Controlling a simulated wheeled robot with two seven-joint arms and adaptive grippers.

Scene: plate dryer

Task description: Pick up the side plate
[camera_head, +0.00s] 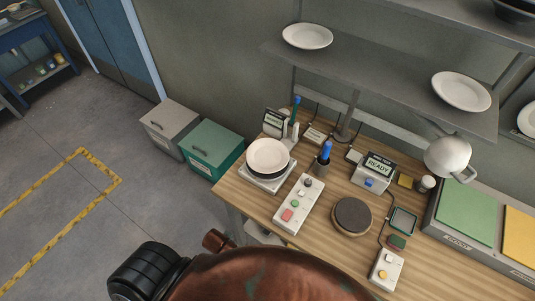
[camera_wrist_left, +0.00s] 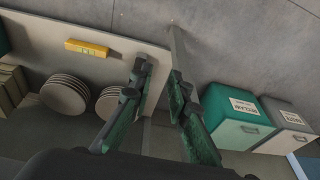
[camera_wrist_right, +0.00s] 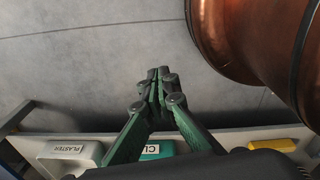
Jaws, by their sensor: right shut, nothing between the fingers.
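A white round plate (camera_head: 267,155) lies on a dark round piece above a grey scale-like device (camera_head: 266,178) at the bench's left end. Other white plates rest on the shelf, one at left (camera_head: 307,36) and one at right (camera_head: 461,91). I cannot tell which is the side plate. My left gripper (camera_wrist_left: 157,72) is open and empty in the left wrist view, with plate stacks (camera_wrist_left: 65,93) (camera_wrist_left: 111,102) on a surface beyond it. My right gripper (camera_wrist_right: 158,76) is shut and empty in the right wrist view. Neither gripper's fingers show in the head view.
The wooden bench (camera_head: 240,196) holds a button box (camera_head: 298,203), a dark round turntable (camera_head: 352,216), a READY display unit (camera_head: 372,172) and a white lamp (camera_head: 447,156). Green (camera_head: 216,148) and grey (camera_head: 171,127) bins stand left of it. The floor at left is open.

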